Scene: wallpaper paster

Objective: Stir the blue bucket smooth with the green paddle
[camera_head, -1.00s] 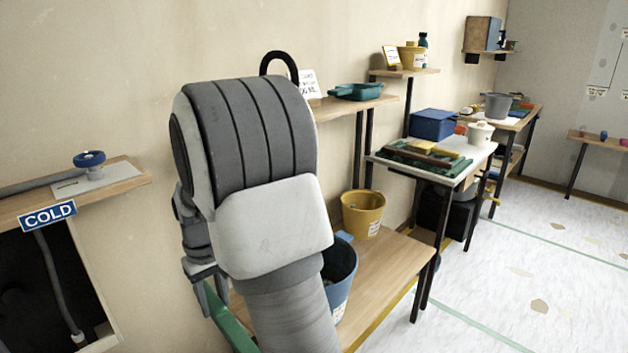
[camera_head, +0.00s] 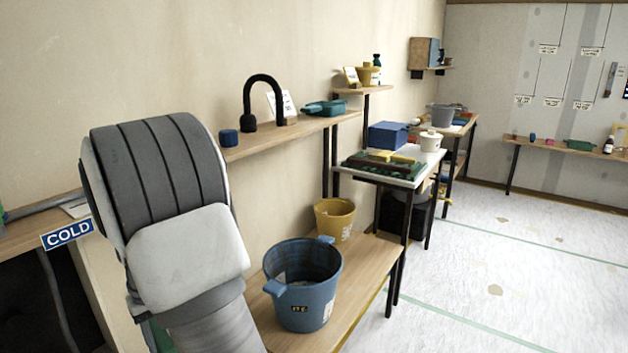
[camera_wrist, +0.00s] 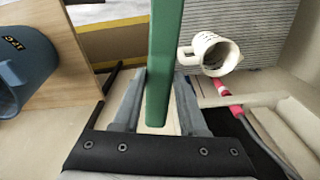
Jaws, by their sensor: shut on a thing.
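The blue bucket (camera_head: 303,283) stands upright on the low wooden bench in the head view, with its open top and two side lugs showing. It also shows at the left edge of the wrist view (camera_wrist: 28,62). The green paddle (camera_wrist: 164,60) runs up the middle of the wrist view, its lower part between my fingers. My gripper (camera_wrist: 157,105) is shut on it. The paddle is beside the bucket in the wrist view, not in it. Its far end is out of view. In the head view my arm hides most of the gripper and the paddle.
A yellow bucket (camera_head: 335,217) stands behind the blue one on the bench (camera_head: 372,262). A white jug (camera_wrist: 212,52) shows below in the wrist view. A shelf with a black tap (camera_head: 262,95) is on the wall above.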

